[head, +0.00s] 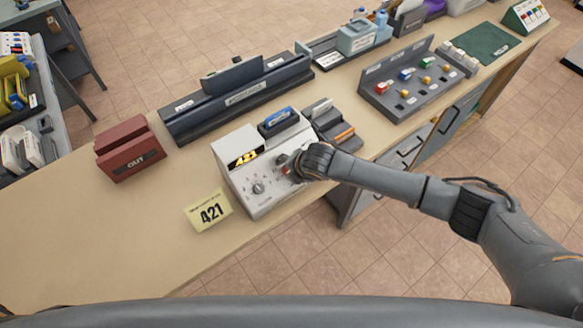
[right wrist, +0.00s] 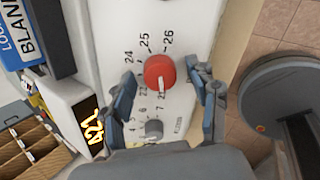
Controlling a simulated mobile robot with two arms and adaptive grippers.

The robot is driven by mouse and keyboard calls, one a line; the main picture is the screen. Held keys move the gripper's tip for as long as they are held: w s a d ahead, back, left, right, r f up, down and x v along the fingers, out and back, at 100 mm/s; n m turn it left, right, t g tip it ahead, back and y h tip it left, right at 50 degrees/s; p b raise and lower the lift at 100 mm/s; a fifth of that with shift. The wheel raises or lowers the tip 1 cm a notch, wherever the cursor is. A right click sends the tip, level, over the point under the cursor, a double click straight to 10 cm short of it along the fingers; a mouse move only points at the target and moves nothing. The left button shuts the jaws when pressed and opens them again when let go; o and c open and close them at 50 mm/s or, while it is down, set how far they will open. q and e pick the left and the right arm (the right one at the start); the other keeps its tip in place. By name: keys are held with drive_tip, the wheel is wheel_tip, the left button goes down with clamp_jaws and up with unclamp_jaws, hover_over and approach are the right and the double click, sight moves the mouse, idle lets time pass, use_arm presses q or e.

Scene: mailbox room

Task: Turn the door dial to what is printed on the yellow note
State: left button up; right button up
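A white device (head: 250,190) stands on the counter, its display (head: 244,159) lit with yellow digits that look like 421. Its front has a grey knob (head: 258,188) and, by my right gripper (head: 291,164), a red knob largely hidden in the head view. In the right wrist view the red knob (right wrist: 159,70) has a white mark and printed numbers including 24, 25 and 26 around it. The right gripper's fingers (right wrist: 163,82) are open on either side of it, with visible gaps. My left gripper is not in view.
A dark red OUT box (head: 130,150) stands left of the device, a long dark rack (head: 240,98) behind it. A tray with small slots (head: 333,127) and a grey panel with coloured knobs (head: 411,80) are to the right. The counter's left front is clear.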

drive_tip(key=shift+s+d+r, duration=0.1)
drive_tip(key=shift+s+r, duration=0.15)
drive_tip(key=shift+r, duration=0.3)
drive_tip(key=v, duration=1)
drive_tip(key=shift+s+d+r, duration=0.15)
drive_tip(key=shift+r, duration=0.2)
